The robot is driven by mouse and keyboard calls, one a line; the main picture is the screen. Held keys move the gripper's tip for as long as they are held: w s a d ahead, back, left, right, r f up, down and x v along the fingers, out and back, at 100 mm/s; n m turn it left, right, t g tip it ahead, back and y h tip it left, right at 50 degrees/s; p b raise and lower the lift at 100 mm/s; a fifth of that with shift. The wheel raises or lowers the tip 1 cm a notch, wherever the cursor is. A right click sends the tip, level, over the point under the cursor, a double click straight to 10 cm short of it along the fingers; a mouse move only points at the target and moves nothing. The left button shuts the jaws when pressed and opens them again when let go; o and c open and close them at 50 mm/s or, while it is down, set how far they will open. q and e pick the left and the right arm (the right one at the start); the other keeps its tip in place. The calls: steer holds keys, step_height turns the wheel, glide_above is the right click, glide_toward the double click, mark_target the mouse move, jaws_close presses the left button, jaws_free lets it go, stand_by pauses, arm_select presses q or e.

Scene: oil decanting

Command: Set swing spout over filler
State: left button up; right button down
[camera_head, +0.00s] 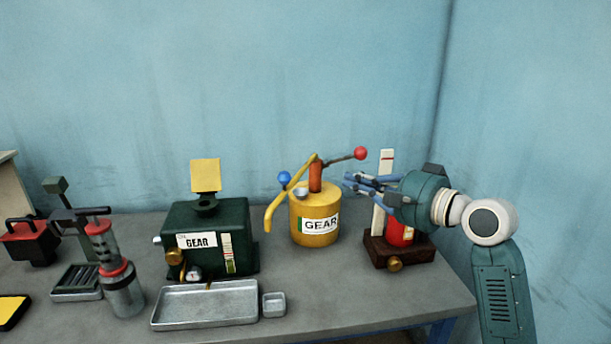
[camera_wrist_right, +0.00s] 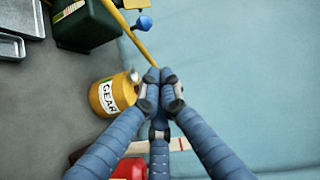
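The yellow can (camera_head: 315,228) labelled GEAR stands on the bench with an orange post on top. Its swing spout (camera_head: 289,190), a bent yellow tube with a blue knob, hangs down on the can's left. The green GEAR box (camera_head: 210,256) stands left of it; its dark filler (camera_head: 206,204) is on top under a raised yellow flap. The spout's end is apart from the filler. My right gripper (camera_head: 360,183) is right of the can, empty as far as I see. In the wrist view its fingertips (camera_wrist_right: 161,77) look close together, overlapping the spout (camera_wrist_right: 141,46). My left gripper is not in view.
A red can (camera_head: 397,232) on a wooden base stands right, beneath my right gripper. A red-knobbed lever (camera_head: 361,153) rises near my fingers. A metal tray (camera_head: 206,306) and small dish (camera_head: 274,304) lie in front. A clear-and-metal pump (camera_head: 116,272) stands left.

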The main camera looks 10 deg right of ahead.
steer(key=s+a+p+x, duration=0.1)
steer(key=p+x, duration=0.3)
steer(key=x, duration=0.8)
steer(key=shift+a+f, duration=0.25)
steer(key=shift+a, duration=0.7)
